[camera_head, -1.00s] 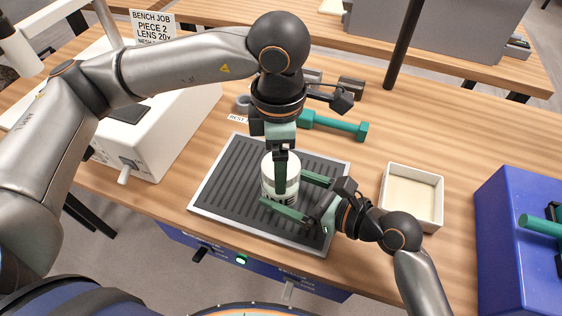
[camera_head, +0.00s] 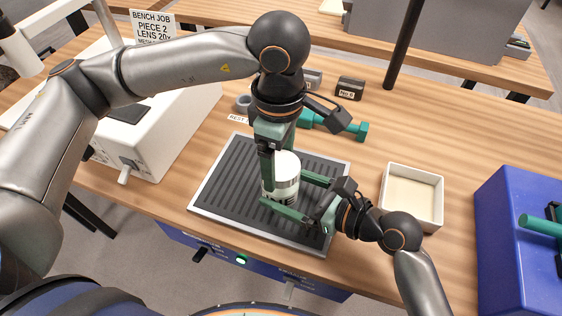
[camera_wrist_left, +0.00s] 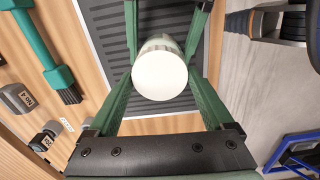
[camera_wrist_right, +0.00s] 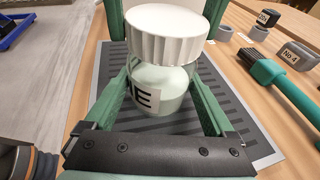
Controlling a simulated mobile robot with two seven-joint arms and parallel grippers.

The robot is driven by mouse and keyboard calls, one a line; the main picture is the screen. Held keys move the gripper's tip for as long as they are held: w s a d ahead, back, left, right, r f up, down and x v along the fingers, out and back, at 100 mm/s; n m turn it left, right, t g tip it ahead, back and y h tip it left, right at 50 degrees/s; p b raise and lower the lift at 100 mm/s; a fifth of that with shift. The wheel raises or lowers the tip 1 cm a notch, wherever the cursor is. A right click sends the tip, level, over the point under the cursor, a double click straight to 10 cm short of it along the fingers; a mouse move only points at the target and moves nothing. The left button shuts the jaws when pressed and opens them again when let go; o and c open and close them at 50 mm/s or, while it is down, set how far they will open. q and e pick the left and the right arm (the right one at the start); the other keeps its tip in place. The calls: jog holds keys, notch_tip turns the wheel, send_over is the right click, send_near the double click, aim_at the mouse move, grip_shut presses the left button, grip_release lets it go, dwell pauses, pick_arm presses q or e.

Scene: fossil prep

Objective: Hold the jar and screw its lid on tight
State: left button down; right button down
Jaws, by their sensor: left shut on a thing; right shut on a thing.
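The jar (camera_wrist_right: 160,90) is pale and translucent with a dark-lettered label, and stands upright on the ribbed dark mat (camera_head: 225,185). Its white ribbed lid (camera_wrist_right: 165,35) sits level on top; the right wrist view shows no clear gap under it. My right gripper (camera_head: 285,196) is shut around the jar's body from the right, low over the mat. My left gripper (camera_head: 281,170) points straight down from above, its fingers shut on the lid's sides. The lid's round top faces the left wrist camera (camera_wrist_left: 160,75). In the head view the left fingers partly hide the lid and jar.
A white open tray (camera_head: 412,197) stands right of the mat, and a blue bin (camera_head: 515,250) is farther right. A green-handled tool (camera_head: 345,127) and small dark numbered blocks (camera_head: 350,88) lie behind the mat. A white machine (camera_head: 150,130) stands at left.

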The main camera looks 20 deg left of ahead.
aim_at(280, 164)
pick_arm(q)
jog(key=m, duration=0.5)
jog(key=shift+m, duration=0.4)
grip_release()
jog(key=shift+w+r, duration=0.1)
jog(key=shift+r, duration=3.4)
pick_arm(e)
grip_release()
